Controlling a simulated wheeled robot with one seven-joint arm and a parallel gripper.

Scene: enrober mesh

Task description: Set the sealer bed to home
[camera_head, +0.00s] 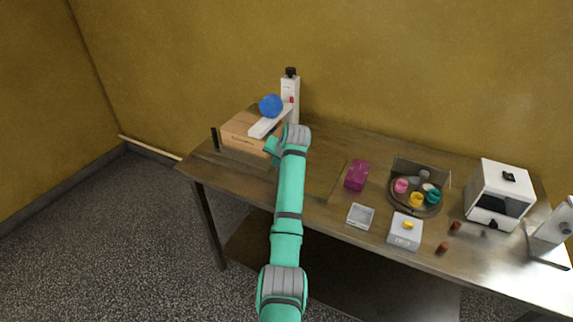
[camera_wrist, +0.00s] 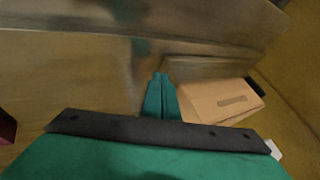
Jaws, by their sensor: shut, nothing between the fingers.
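At the left of the table stands what looks like the sealer: a white column (camera_head: 290,92) with a black cap, a red spot and a pale flat bar (camera_head: 266,125) reaching out to the left. A blue ball (camera_head: 270,105) is at this bar. A cardboard box (camera_head: 240,134) lies under the bar; it also shows in the wrist view (camera_wrist: 215,103). I cannot make out the bed's position. My gripper (camera_head: 271,146) is in front of the box's right end and hides part of it. In the wrist view its fingers (camera_wrist: 160,78) are together and empty, left of the box.
A dark post (camera_head: 214,138) stands left of the box.

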